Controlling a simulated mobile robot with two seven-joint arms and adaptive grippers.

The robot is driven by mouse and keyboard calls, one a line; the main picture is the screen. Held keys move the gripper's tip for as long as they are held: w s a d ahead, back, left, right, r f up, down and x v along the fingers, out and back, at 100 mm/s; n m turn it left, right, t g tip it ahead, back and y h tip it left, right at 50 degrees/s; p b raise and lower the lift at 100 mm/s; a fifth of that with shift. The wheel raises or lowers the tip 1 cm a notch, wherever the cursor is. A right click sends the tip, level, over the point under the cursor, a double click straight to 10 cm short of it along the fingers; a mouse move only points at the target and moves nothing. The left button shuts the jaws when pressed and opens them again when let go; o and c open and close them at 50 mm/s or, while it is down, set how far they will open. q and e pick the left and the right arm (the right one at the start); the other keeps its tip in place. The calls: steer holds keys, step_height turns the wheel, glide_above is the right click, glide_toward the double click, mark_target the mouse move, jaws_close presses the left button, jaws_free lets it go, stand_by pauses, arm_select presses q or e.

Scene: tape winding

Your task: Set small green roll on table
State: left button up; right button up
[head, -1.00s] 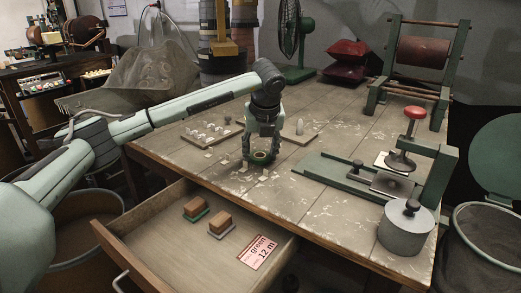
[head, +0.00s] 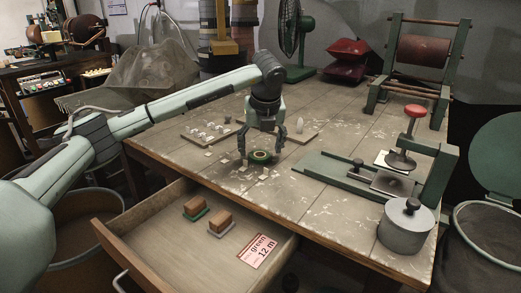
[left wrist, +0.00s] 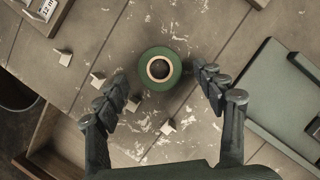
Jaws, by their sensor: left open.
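The small green roll (head: 261,156) lies flat on the table (head: 190,160), left of the green press base. It has a pale ring around a dark centre and shows whole in the left wrist view (left wrist: 160,69). My left gripper (head: 261,154) points down over the roll. Its fingers are spread wide on either side of the roll, with visible gaps, in the left wrist view (left wrist: 162,85). It is open and holds nothing. My right gripper is not in view.
Small pale tags (head: 264,175) are scattered around the roll. A green press (head: 420,165) with a red knob and a grey weight (head: 405,228) stand right. An open drawer (head: 170,243) with two brown blocks and a "green 12 m" card juts out in front.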

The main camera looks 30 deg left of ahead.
arm_select(q)
steer(key=v, duration=1)
steer(key=shift+d+r+b, duration=0.15)
steer(key=shift+r+b, duration=0.15)
steer(key=shift+b, duration=0.05)
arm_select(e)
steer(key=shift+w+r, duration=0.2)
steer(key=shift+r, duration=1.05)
arm_select(q)
steer(key=shift+s, duration=0.1)
